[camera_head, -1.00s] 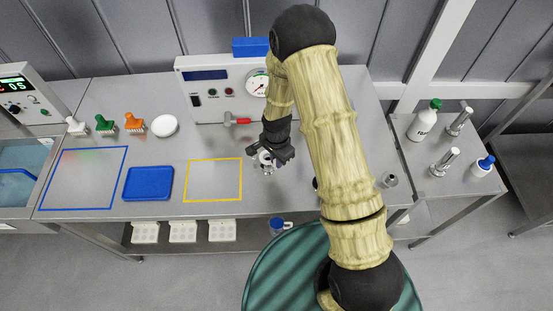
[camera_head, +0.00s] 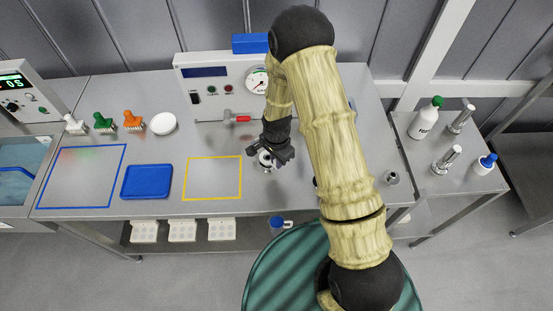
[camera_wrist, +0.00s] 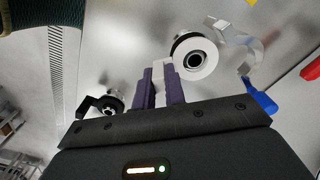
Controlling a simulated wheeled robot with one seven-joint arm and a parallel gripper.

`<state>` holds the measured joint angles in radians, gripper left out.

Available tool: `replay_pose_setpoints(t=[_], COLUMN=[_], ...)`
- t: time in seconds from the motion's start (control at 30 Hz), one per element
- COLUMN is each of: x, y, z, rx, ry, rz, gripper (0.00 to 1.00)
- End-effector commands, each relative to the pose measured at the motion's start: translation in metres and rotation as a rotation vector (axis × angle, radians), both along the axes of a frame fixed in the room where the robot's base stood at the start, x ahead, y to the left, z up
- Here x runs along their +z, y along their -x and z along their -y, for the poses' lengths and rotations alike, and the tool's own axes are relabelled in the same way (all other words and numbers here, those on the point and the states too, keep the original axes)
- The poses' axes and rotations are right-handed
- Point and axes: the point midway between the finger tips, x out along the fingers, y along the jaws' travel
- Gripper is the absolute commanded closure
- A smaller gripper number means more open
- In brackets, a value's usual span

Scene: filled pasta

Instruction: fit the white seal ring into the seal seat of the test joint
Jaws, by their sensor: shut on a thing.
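In the wrist view, the two purple fingers of my gripper (camera_wrist: 161,88) are closed with a pale piece between them. The white seal ring (camera_wrist: 209,69) shows as a flat white disc with a dark round hole, just beyond the right fingertip. The test joint (camera_wrist: 183,41) shows partly as a dark and metal edge behind the ring. The ring covers most of the seat, so I cannot tell whether it is seated. In the head view, my gripper (camera_head: 270,158) is low over the bench at the joint, right of the yellow square; its fingers partly hide the joint.
A red-handled tool (camera_head: 242,119) lies behind my gripper, before the gauge box (camera_head: 214,94). A blue tray (camera_head: 147,182), brushes and a white dish (camera_head: 163,124) are at the left. A metal fitting (camera_head: 392,178) stands at the right. The yellow square (camera_head: 213,199) is empty.

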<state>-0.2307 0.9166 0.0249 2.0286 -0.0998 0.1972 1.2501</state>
Motion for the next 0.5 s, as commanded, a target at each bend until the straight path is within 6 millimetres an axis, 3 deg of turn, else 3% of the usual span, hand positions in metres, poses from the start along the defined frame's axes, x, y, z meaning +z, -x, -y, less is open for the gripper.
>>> replay_pose_setpoints(t=[0.5], x=[-0.01], y=[-0.0001], z=[0.0], rx=[-0.001], ry=[0.0], rz=[0.0], gripper=[1.0])
